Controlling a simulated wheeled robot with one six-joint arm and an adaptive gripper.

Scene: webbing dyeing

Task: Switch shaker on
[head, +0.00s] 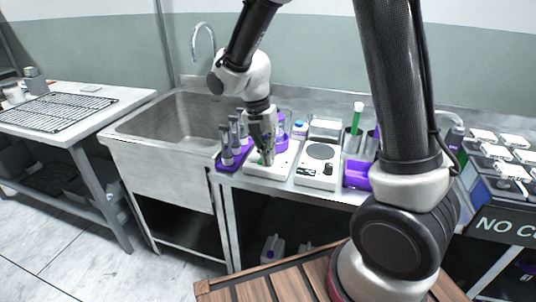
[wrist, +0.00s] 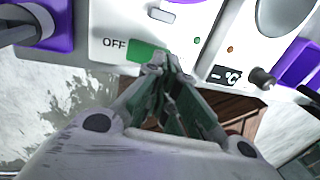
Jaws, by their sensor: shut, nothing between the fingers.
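The shaker is a white box (head: 284,165) on the counter right of the sink, with a purple holder (head: 281,144) on top. In the wrist view its white front panel (wrist: 115,22) shows the word OFF beside a green switch (wrist: 143,51). My gripper (head: 265,158) is over the shaker's front, pointing down. In the wrist view my gripper (wrist: 167,62) is shut and empty, its fingertips at the right end of the green switch. Whether they touch it I cannot tell. The fingers hide the panel just right of the switch.
A hotplate (head: 320,152) with a round grey plate stands close on the right; its black knob (wrist: 262,78) is near my fingers. A purple rack with bottles (head: 228,158) is close on the left. A sink (head: 180,120) lies further left.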

